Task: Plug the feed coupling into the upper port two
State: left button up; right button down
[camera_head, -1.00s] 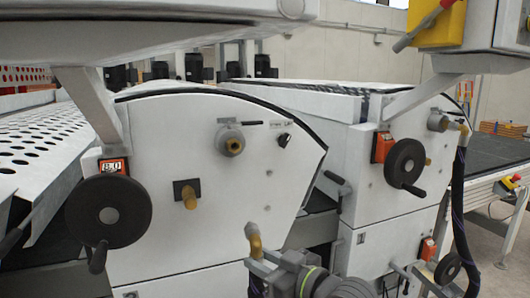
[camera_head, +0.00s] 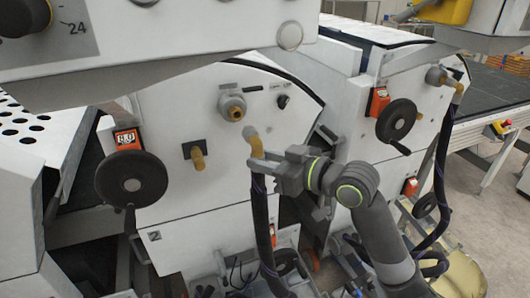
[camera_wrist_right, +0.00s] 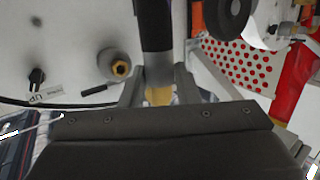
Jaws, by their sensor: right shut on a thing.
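The feed coupling (camera_head: 254,142) is a brass elbow on a black hose (camera_head: 262,225). My right gripper (camera_head: 260,170) is shut on it, with the hose hanging below and the elbow pointing up. The upper port (camera_head: 232,107), a grey collar with a brass centre, is on the white panel of the machine marked 2. The coupling is just below and right of it, apparently apart. In the right wrist view, the coupling (camera_wrist_right: 158,96) is between the fingers (camera_wrist_right: 158,88), and the port (camera_wrist_right: 113,65) is to its left. My left gripper is not in view.
A lower brass fitting (camera_head: 196,156) and a black handwheel (camera_head: 131,180) are on the same panel. A second machine at right has a hose fitted to its upper port (camera_head: 437,76). A white overhead housing (camera_head: 200,30) hangs above.

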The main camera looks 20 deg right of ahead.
jog(key=shift+r, duration=0.1)
jog(key=w+b, duration=0.1)
jog(key=w, duration=0.5)
jog(key=shift+w+a, duration=0.1)
dwell(0.5)
jog(key=shift+p, duration=0.4)
dwell(1.2)
jog(key=shift+w+b, duration=0.3)
jog(key=shift+w, duration=0.95)
jog(key=c, duration=1)
grip_release()
